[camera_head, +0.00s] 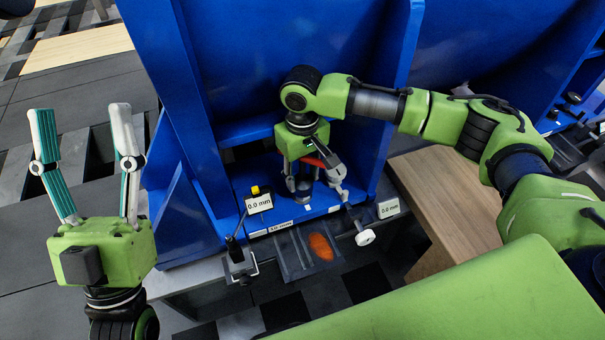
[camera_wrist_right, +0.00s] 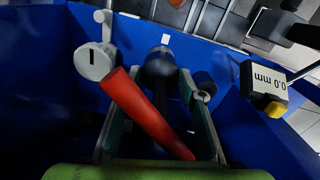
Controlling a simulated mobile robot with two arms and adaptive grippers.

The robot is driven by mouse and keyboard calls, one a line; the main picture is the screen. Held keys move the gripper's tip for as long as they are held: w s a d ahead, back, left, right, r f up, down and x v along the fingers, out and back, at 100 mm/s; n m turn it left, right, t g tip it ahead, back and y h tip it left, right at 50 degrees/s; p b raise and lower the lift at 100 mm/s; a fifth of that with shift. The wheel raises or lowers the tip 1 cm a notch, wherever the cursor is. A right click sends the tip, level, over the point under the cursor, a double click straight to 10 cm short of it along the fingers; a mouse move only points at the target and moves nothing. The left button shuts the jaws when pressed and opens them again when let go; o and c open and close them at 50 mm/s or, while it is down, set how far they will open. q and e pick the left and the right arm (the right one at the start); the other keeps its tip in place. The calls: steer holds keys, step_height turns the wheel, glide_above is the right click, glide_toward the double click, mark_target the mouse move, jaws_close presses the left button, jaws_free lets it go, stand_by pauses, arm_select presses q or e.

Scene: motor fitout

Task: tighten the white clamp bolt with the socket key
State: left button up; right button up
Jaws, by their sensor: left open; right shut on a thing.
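My left gripper (camera_head: 80,110) is open and empty at the left, its fingers pointing up, well away from the blue fixture. My right gripper (camera_head: 312,182) points down inside the fixture. In the right wrist view its fingers (camera_wrist_right: 158,115) are shut around a dark, round-ended tool (camera_wrist_right: 162,64), apparently the socket key. A red tapered bar (camera_wrist_right: 148,115) slants across in front of the left finger. A white round slotted head (camera_wrist_right: 95,62), possibly the clamp bolt, is beside that finger. In the head view a white knob (camera_head: 365,238) sticks out on a rod. Whether the key touches any bolt is hidden.
Blue fixture walls (camera_head: 400,85) stand close around my right gripper. A 0.0 mm gauge (camera_head: 259,204) is left of it, another (camera_head: 388,208) right. A grey tray (camera_head: 290,256) with an orange oval piece (camera_head: 321,247) lies in front. A wooden top (camera_head: 460,200) is at right.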

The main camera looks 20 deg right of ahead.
arm_select(q)
steer(key=shift+w+d+f+g+y+p, duration=0.15)
steer(key=shift+w+f+g+y+p, duration=0.15)
steer(key=shift+w+f+g, duration=0.55)
steer(key=shift+w+d+f+g+y+p, duration=0.25)
steer(key=shift+w+f+g, duration=0.2)
steer(key=shift+w+f, duration=0.65)
steer(key=shift+a, duration=0.1)
steer(key=shift+s+r, duration=0.2)
steer(key=shift+r, duration=0.1)
arm_select(e)
steer(key=shift+f, duration=1.35)
stand_by(0.4)
